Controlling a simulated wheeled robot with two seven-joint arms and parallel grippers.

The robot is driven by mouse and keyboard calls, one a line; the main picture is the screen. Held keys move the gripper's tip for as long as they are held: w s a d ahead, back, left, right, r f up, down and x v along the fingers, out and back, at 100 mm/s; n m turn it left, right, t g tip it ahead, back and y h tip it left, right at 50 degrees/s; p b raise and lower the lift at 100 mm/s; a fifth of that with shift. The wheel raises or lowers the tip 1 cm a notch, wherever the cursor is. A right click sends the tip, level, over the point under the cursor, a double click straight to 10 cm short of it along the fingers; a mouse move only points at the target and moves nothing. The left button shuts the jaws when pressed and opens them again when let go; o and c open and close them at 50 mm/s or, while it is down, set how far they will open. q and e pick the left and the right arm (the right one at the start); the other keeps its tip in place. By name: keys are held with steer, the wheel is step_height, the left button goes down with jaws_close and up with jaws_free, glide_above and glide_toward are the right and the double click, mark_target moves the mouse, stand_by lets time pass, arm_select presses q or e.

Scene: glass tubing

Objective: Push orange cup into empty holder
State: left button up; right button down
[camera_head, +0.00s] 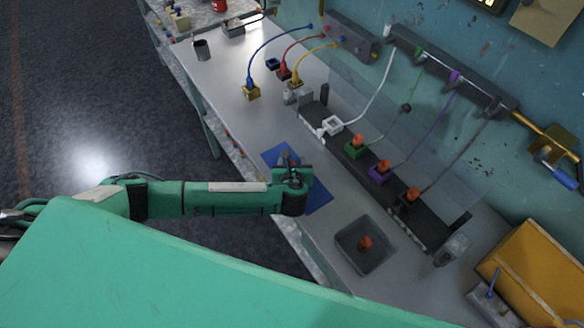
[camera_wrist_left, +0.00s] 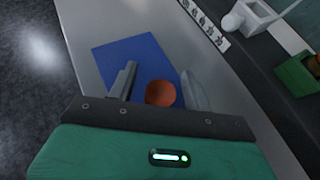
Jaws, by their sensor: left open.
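An orange cup (camera_wrist_left: 161,93) shows in the left wrist view between the two fingers of my left gripper (camera_wrist_left: 159,76), over the blue mat (camera_wrist_left: 140,57). The fingers are apart; I cannot tell whether either touches the cup. In the head view my left gripper (camera_head: 289,160) is over the blue mat (camera_head: 318,195) and hides this cup. The white holder (camera_head: 333,125) on the dark strip looks empty; it also shows in the left wrist view (camera_wrist_left: 262,12). The green (camera_head: 355,151), purple (camera_head: 379,175) and black holders have orange pieces in them. My right gripper is not in view.
A grey tray (camera_head: 352,258) with an orange piece (camera_head: 365,242) stands right of my gripper. A clear panel and hanging cables rise behind the holders. A yellow block (camera_head: 251,92) and a dark cup (camera_head: 201,50) stand farther back. The table between mat and strip is clear.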

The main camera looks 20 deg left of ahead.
arm_select(q)
steer(key=c, duration=1)
steer(key=shift+c, duration=0.2)
